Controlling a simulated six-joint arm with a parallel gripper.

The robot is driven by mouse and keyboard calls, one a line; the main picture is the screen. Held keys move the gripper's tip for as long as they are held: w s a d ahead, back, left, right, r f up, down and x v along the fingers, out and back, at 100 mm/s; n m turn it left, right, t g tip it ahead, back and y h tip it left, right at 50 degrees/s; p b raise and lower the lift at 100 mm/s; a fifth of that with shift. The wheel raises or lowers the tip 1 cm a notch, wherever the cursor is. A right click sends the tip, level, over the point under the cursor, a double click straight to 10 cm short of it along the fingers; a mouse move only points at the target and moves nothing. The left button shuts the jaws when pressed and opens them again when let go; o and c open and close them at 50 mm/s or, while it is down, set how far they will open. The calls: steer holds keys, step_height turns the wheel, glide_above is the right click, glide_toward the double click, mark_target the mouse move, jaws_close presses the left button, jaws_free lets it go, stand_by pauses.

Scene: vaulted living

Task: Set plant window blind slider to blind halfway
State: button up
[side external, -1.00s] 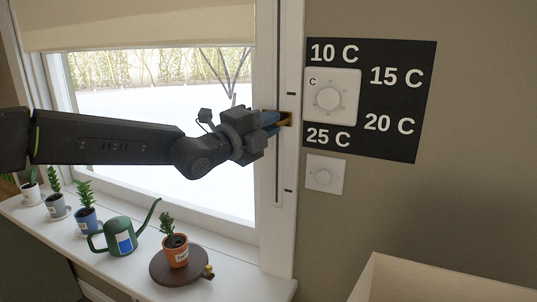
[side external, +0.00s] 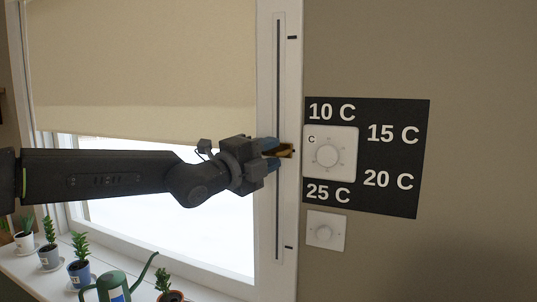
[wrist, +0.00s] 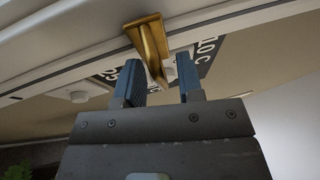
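The brass slider handle (side external: 285,151) sits on the dark vertical track (side external: 278,210) in the white window frame. It is level with a dark mark between the upper and lower marks. The cream blind (side external: 150,70) hangs over the upper part of the window, with bare glass below. My gripper (side external: 271,154) is at the handle from the left. In the wrist view, the two blue fingers (wrist: 158,78) stand apart, with gaps beside the brass handle (wrist: 150,42). They are open and do not visibly clamp it.
A dark temperature panel with a dial (side external: 327,153) is on the wall right of the track. A smaller white knob (side external: 324,233) is below it. Several potted plants and a green watering can (side external: 114,284) stand on the sill (side external: 25,268) below my arm.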

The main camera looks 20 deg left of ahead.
steer(key=v, duration=1.3)
steer(key=shift+s, duration=0.4)
steer(key=shift+a+f, duration=0.1)
steer(key=shift+a, duration=0.1)
steer(key=s+a+f+n+g+y, duration=0.5)
steer(key=s+a+f+n+y, duration=0.25)
steer(key=s+a+n, duration=0.4)
steer(key=s+a+f+n+g, duration=0.2)
steer(key=s+f+n+g, duration=0.5)
steer(key=s+f+n, duration=0.3)
steer(key=s+n, duration=0.2)
steer(key=s, duration=0.1)
steer(key=shift+s+a+f+g, duration=0.25)
steer(key=shift+s+f+g, duration=0.05)
steer(key=shift+f, duration=0.05)
steer(key=shift+o, duration=0.4)
